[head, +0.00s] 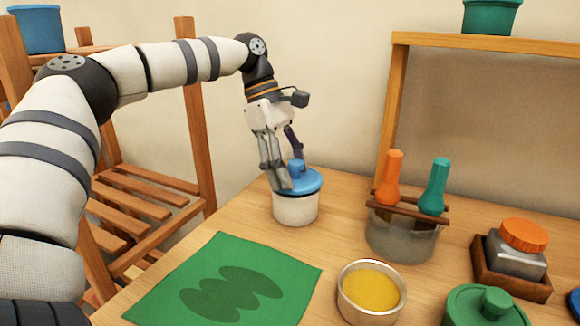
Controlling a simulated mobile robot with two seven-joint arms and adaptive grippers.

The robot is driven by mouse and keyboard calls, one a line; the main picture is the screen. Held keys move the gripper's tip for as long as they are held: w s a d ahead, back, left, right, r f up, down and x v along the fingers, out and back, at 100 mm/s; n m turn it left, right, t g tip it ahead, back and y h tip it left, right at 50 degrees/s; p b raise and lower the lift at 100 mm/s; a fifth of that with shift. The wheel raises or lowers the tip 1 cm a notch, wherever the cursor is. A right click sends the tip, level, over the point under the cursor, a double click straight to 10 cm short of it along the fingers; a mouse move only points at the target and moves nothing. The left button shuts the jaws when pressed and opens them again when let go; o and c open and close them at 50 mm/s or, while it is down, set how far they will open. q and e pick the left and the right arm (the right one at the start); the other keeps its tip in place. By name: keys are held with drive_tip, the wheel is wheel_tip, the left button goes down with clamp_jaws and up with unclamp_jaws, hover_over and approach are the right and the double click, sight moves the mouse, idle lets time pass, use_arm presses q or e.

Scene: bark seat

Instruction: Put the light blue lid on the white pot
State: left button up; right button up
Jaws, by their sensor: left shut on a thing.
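The white pot (296,209) stands upright on the wooden table, near its back left edge. The light blue lid (311,181) is at the top of the pot and covers its opening; whether it is fully seated I cannot tell. My left gripper (293,176) points down from above and is shut on the lid's blue knob (296,167). Its fingers hide part of the knob and the lid's left side. My right gripper is not in view.
A green mat (226,280) lies in front of the pot. A bowl of yellow stuff (371,290), a glass container (402,240) with orange and teal handled tools, an orange-topped jar (515,250) and a green lidded pot (484,306) stand to the right. A wooden rack (205,130) stands left.

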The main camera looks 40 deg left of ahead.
use_arm(q)
drive_tip(key=shift+f, duration=0.45)
drive_tip(key=shift+c, duration=0.2)
drive_tip(key=o, duration=1.1)
drive_tip(key=shift+o, duration=0.2)
drive_tip(key=o, duration=0.5)
drive_tip(key=shift+r+p, duration=0.5)
drive_tip(key=shift+r, duration=2.95)
